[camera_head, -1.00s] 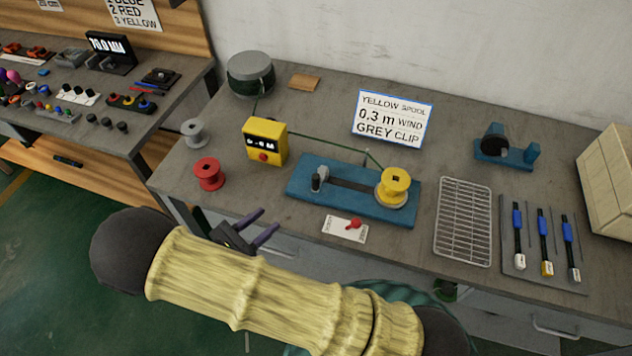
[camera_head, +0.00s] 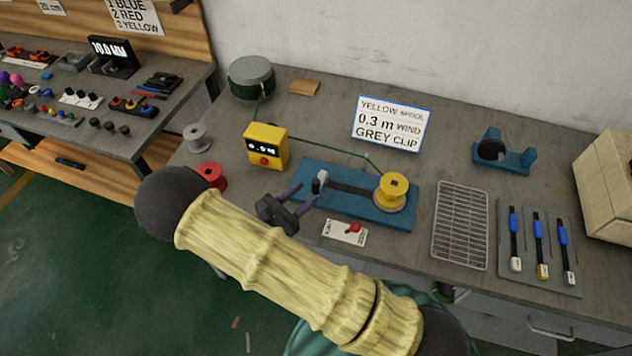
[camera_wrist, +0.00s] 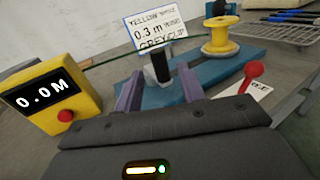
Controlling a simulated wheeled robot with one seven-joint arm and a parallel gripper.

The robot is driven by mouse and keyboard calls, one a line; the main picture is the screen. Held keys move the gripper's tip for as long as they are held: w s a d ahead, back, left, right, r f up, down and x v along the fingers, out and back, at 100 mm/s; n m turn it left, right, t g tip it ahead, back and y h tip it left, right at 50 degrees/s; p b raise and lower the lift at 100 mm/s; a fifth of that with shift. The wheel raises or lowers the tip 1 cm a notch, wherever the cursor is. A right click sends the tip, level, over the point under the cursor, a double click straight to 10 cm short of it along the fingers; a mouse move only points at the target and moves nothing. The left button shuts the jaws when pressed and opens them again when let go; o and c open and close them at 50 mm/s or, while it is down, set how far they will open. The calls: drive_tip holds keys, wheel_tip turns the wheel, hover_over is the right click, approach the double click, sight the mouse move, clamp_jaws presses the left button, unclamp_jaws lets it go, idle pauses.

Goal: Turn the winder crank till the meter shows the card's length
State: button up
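The blue winder (camera_head: 345,205) lies on the grey bench with the yellow spool (camera_head: 392,190) at its right end. Its crank knob (camera_head: 316,186), black on a grey arm, stands at the left end. It also shows in the wrist view (camera_wrist: 160,66). The yellow meter (camera_head: 266,146) reads 0.0 M in the wrist view (camera_wrist: 48,92). The card (camera_head: 392,122) reads yellow spool, 0.3 m wind, grey clip. A green cable (camera_head: 330,145) runs from the meter to the spool. My gripper (camera_head: 307,196) is open, its fingers just short of the knob and apparently apart from it.
A white card with a red lever (camera_head: 346,231) lies in front of the winder. A wire rack (camera_head: 461,225) and a tray of blue-handled tools (camera_head: 540,240) are at the right. A red spool (camera_head: 212,175) and grey spool (camera_head: 197,137) stand at the left.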

sight(313, 187)
drive_tip(key=x, duration=0.5)
drive_tip(key=shift+w+d+p, duration=0.1)
drive_tip(key=shift+p, duration=0.25)
clamp_jaws()
